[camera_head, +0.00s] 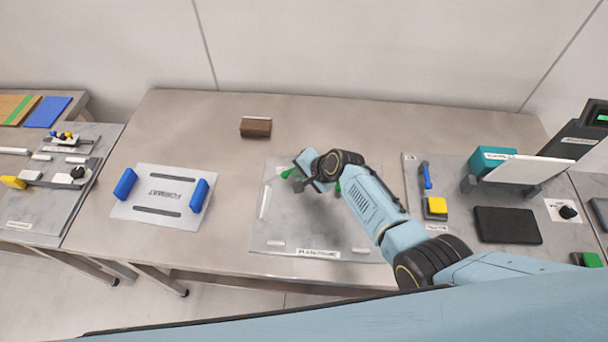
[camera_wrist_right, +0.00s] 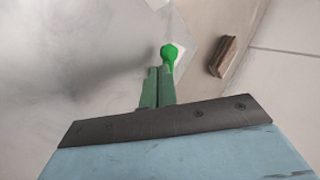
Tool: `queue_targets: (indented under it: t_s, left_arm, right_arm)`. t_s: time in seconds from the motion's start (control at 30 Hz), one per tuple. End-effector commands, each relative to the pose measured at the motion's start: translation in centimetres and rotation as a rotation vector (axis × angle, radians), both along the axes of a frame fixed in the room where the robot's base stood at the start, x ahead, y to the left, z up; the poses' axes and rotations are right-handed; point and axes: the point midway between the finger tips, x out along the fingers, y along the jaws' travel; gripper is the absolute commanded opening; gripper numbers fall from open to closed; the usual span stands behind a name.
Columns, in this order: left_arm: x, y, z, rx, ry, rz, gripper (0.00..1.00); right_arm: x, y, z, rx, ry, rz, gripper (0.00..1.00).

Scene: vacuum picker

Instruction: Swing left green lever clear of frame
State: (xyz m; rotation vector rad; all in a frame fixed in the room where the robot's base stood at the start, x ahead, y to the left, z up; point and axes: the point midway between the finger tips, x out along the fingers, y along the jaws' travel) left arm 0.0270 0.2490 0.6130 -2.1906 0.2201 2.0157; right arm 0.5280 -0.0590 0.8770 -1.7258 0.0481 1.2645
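The left green lever (camera_head: 288,173) shows at the upper left of the grey plate (camera_head: 262,236) in the head view. Its round green knob (camera_wrist_right: 170,52) lies just past my right fingertips in the right wrist view. My right gripper (camera_head: 300,183) reaches down over the plate beside this lever. Its two fingers (camera_wrist_right: 159,72) are close together with only a thin seam between them. The lever's stem runs down behind or beside one finger, and contact is unclear. A second green part (camera_head: 338,187) shows partly behind my right wrist. My left gripper is out of view.
A brown block (camera_head: 256,127) lies behind the plate, and also shows in the wrist view (camera_wrist_right: 223,56). A white plate with blue handles (camera_head: 160,196) lies to the left. A fixture with a teal block (camera_head: 490,160) stands to the right. Bare table separates these.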

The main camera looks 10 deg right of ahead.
Motion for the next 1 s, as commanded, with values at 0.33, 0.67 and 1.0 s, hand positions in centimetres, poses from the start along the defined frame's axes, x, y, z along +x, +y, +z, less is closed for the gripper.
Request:
queue_targets:
  t_s: [0.33,0.67,1.0]
  left_arm:
    - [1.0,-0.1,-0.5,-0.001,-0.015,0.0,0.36]
    - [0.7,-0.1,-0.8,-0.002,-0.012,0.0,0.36]
    - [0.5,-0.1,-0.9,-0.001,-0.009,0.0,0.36]
  right_arm:
    - [1.0,1.6,-0.2,0.002,0.003,0.003,0.0]
    - [1.8,2.0,-0.2,0.001,0.003,0.003,0.0]
    - [2.0,2.1,-0.1,0.0,0.002,0.003,0.0]
